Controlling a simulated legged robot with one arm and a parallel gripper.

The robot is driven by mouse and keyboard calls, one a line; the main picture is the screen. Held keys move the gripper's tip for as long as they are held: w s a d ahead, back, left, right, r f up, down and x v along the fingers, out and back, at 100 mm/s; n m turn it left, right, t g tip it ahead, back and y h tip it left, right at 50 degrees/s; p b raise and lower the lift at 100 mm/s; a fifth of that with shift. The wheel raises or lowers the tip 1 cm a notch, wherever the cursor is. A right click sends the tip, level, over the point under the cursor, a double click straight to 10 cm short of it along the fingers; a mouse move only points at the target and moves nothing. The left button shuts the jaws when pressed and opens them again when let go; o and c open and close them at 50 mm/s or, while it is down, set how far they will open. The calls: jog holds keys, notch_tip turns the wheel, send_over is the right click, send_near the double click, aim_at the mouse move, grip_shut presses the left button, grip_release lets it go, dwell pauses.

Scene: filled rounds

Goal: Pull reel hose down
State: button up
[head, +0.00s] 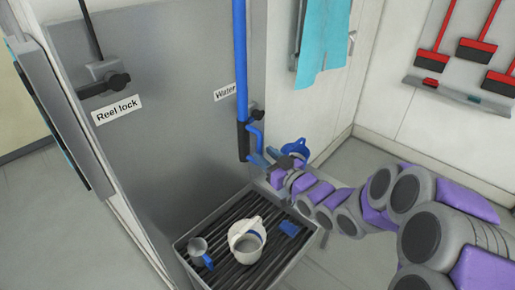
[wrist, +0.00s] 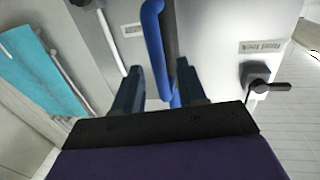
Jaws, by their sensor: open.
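The blue reel hose (head: 240,60) hangs down along the grey panel in the head view, into a dark holder (head: 243,141). A short bent blue length shows beside that holder. My gripper (head: 264,158) is open at the lower end of the hose, at the end of my arm reaching in from the right. In the wrist view the hose (wrist: 153,28) runs down between the two open dark fingers of my gripper (wrist: 158,88). I cannot tell whether the fingers touch it. The reel lock (head: 104,85) is a dark knob on the panel; it also shows in the wrist view (wrist: 262,82).
A grated tray (head: 262,275) below the panel holds a white jug (head: 246,238), a small grey cup (head: 198,247) and a blue item (head: 290,228). A turquoise cloth (head: 322,40) hangs behind. Red-handled brushes (head: 431,57) hang on the right wall.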

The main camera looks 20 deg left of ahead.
aim_at(261, 150)
jog(key=shift+p+x, duration=0.3)
jog(key=shift+x, duration=1.9)
jog(key=shift+d, duration=0.35)
jog(key=c, duration=0.4)
grip_shut()
